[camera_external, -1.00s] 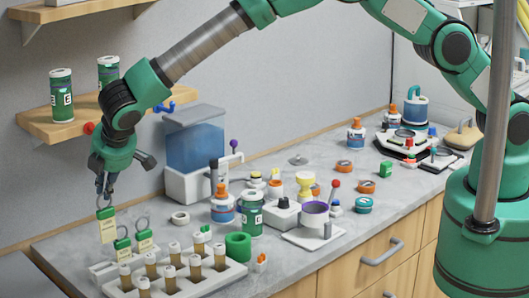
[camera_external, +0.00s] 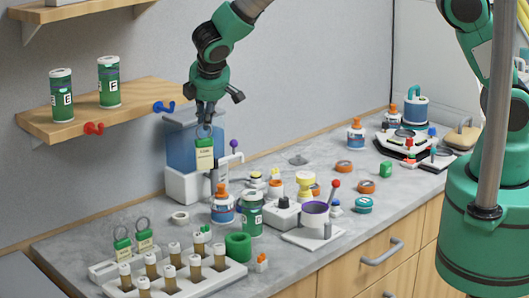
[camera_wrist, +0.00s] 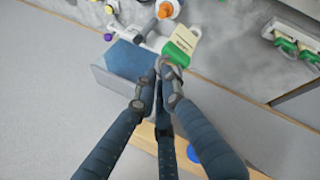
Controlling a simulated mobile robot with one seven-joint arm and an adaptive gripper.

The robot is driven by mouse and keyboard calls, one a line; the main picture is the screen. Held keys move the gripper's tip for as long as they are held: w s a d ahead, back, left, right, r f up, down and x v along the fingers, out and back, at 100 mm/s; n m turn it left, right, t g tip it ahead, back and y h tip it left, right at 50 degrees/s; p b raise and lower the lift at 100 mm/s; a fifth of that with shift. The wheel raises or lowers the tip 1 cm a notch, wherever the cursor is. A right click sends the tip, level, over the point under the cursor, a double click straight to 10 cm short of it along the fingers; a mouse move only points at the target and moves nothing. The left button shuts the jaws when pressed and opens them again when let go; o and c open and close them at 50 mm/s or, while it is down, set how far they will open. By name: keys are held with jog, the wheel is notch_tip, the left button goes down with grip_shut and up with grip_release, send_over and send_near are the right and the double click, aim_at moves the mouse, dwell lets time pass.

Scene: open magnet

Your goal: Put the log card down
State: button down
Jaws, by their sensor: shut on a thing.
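The log card (camera_external: 205,158) is a pale yellow tag with a green top and a metal ring. It hangs upright in the air in front of the blue water tank (camera_external: 192,148). My gripper (camera_external: 206,120) is shut on its ring, above the card. In the wrist view the closed fingertips (camera_wrist: 166,72) hold the ring, and the card (camera_wrist: 186,42) shows just beyond them. Two similar green-topped cards (camera_external: 122,244) stand in a pale holder (camera_external: 104,272) at the counter's left end.
A vial rack (camera_external: 226,276), bottles and a mortar-like cup (camera_external: 315,214) crowd the counter. Some bare counter shows at the left (camera_external: 90,232).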

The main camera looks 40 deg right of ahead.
jog(key=w+d+f+m+b, duration=0.1)
jog(key=w+d+f, duration=0.2)
jog(key=d, duration=0.8)
jog(key=w+d+f+m+h+b, duration=0.1)
jog(key=w+d+f, duration=0.15)
jog(key=d, duration=0.85)
jog(key=w+d+f+b, duration=0.1)
jog(key=w+d+f, duration=0.15)
jog(key=d, duration=0.85)
jog(key=s+d+f+m+b, duration=0.1)
jog(key=d+f, duration=0.1)
jog(key=d, duration=0.7)
jog(key=s+d+f+m+g+b, duration=0.1)
jog(key=s+d+f, duration=0.1)
jog(key=d, duration=0.8)
jog(key=s+d+f+g+b, duration=0.1)
jog(key=s+d+f, duration=0.1)
jog(key=d, duration=0.8)
jog(key=shift+s+f+m+h, duration=0.15)
jog(key=shift+f+m+h, duration=0.25)
jog(key=shift+d, duration=0.1)
jog(key=w+d+p, duration=0.2)
jog(key=w, duration=0.5)
jog(key=w+d+f+p, duration=0.1)
jog(key=w+d+p, duration=0.1)
jog(key=w, duration=0.6)
jog(key=shift+d+f, duration=0.25)
jog(key=shift+d, duration=0.45)
